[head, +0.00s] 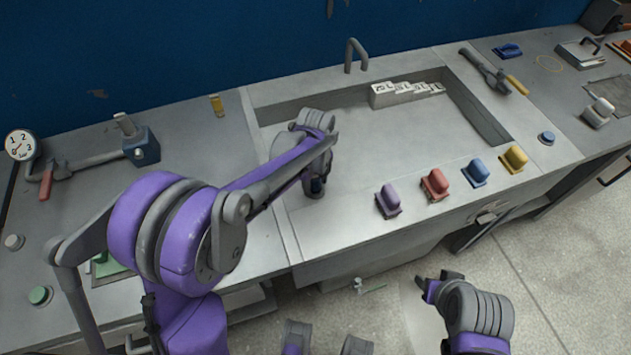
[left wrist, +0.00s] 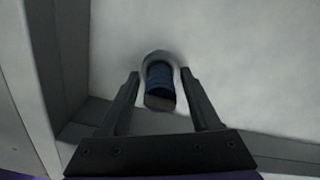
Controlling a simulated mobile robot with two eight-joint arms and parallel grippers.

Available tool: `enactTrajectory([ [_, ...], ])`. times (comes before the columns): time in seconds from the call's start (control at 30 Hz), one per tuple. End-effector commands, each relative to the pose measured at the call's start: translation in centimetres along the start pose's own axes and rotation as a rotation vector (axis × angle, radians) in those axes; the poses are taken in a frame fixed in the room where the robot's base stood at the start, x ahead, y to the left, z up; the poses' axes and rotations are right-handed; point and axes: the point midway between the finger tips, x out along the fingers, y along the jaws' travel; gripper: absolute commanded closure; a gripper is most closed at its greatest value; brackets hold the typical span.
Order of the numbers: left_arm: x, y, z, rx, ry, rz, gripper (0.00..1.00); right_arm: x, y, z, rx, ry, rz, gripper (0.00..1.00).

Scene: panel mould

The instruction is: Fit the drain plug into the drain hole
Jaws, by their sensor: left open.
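The drain plug, a dark blue ridged cylinder with a grey end (left wrist: 160,85), shows between the fingers of my left gripper (left wrist: 158,92) in the left wrist view. A round grey rim surrounds its far end; I cannot tell how deep the plug sits in it. The fingers are open, one on each side, with a gap to the plug. In the head view the plug (head: 317,186) shows as a small dark blue spot at the front left of the sink basin, under my left gripper (head: 322,172). My right gripper (head: 436,286) hangs over the floor, away from the counter.
Four coloured-handled blocks, purple (head: 389,201), red (head: 435,184), blue (head: 476,173) and yellow (head: 514,159), stand along the sink's front ledge. The basin's middle is clear.

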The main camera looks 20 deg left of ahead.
Motion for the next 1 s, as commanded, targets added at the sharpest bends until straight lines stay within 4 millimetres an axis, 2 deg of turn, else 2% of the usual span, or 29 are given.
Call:
enactTrajectory([
  [0.13, -0.6, 0.0, 0.0, 0.0, -0.001, 0.0, 0.36, -0.3, 0.0, -0.2, 0.0, 0.001, 0.0, 0.5],
  [0.23, -2.0, 0.0, 0.0, 0.0, 0.0, 0.0, 0.36, -0.4, 0.0, -0.3, 0.0, 0.002, 0.0, 0.5],
  [0.5, -7.8, 0.0, 0.0, 0.0, 0.0, 0.0, 0.36, -0.9, 0.0, -0.6, 0.0, 0.004, 0.0, 0.5],
  [0.7, -11.1, 0.0, 0.0, 0.0, 0.0, 0.0, 0.36, -1.1, 0.0, -0.8, 0.0, 0.005, 0.0, 0.5],
  [1.0, -12.5, 0.4, -0.1, -0.032, -0.003, -0.006, 0.36, -1.1, 0.0, -0.8, 0.0, 0.005, 0.0, 0.5],
])
